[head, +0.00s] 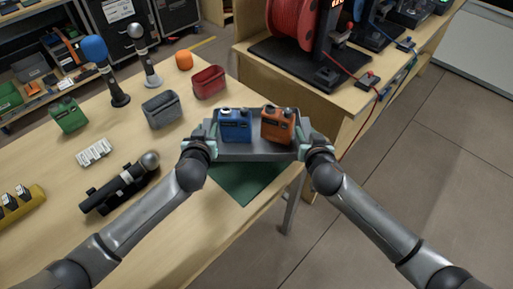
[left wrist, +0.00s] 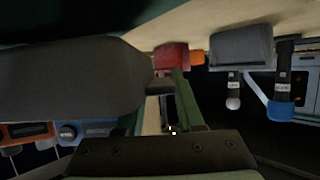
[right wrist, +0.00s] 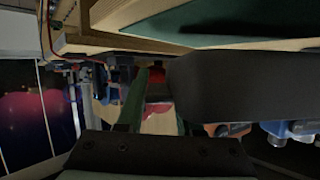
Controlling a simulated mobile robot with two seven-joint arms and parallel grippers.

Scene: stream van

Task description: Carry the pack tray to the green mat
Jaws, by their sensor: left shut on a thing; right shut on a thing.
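The grey pack tray (head: 256,153) carries a blue pack (head: 235,125) and an orange pack (head: 278,125), side by side. My left gripper (head: 208,138) is shut on the tray's left end, and my right gripper (head: 304,140) is shut on its right end. The tray's dark wall fills part of the left wrist view (left wrist: 70,80) and the right wrist view (right wrist: 240,85). The green mat (head: 243,183) lies on the table's near right corner, just below the tray in the head view and partly hidden by it. The tray looks raised above the mat.
A lying microphone (head: 120,183) is near my left forearm. A bench with a red cable reel (head: 297,30) stands behind right.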

